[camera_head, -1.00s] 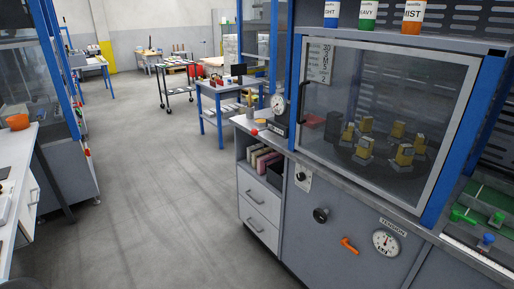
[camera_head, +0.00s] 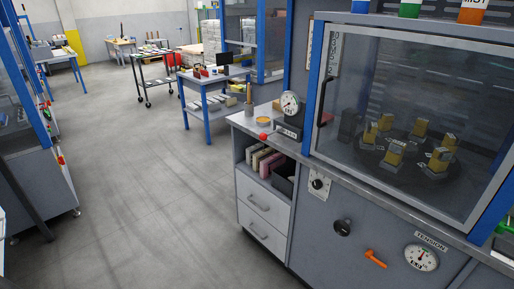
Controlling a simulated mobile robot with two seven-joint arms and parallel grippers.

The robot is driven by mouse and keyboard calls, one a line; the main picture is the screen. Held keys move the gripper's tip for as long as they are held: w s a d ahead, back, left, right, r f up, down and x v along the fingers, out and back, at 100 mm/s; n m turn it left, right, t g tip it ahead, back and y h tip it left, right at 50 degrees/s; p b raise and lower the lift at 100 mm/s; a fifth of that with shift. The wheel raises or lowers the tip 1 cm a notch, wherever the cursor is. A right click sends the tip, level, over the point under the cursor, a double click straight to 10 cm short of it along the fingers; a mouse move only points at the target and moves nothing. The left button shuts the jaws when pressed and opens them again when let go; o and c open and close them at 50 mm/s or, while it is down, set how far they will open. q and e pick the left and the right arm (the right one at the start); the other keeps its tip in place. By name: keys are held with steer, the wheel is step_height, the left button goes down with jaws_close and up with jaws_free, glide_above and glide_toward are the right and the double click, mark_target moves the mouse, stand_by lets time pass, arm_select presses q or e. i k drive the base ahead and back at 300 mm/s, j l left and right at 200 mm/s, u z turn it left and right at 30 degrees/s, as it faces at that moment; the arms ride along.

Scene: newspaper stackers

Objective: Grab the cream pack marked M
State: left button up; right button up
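Several cream and dull-pink packs (camera_head: 265,160) stand side by side in the open shelf of the grey cabinet, below the counter and above two drawers. They are small here, and I cannot read any letter on them, so I cannot tell which is marked M. Several yellow blocks (camera_head: 395,152) on grey bases stand behind the clear pane of the enclosure to the right; their marks are not clearly readable. Neither of my grippers is in view.
The cabinet's drawers (camera_head: 262,208) are closed. A dial gauge (camera_head: 290,104) and a red knob (camera_head: 263,137) sit on the counter. A blue-legged table (camera_head: 207,88) and black cart (camera_head: 152,62) stand farther back. The grey floor (camera_head: 140,190) in front is clear.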

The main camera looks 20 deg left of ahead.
mark_target(267, 153)
steer(key=i+j, duration=0.15)
steer(key=j, duration=0.2)
steer(key=i+j, duration=0.15)
steer(key=j, duration=0.15)
steer(key=i+j, duration=0.15)
steer(key=j, duration=0.2)
steer(key=i+j, duration=0.15)
steer(key=j, duration=0.2)
steer(key=i+j, duration=0.15)
steer(key=j, duration=0.15)
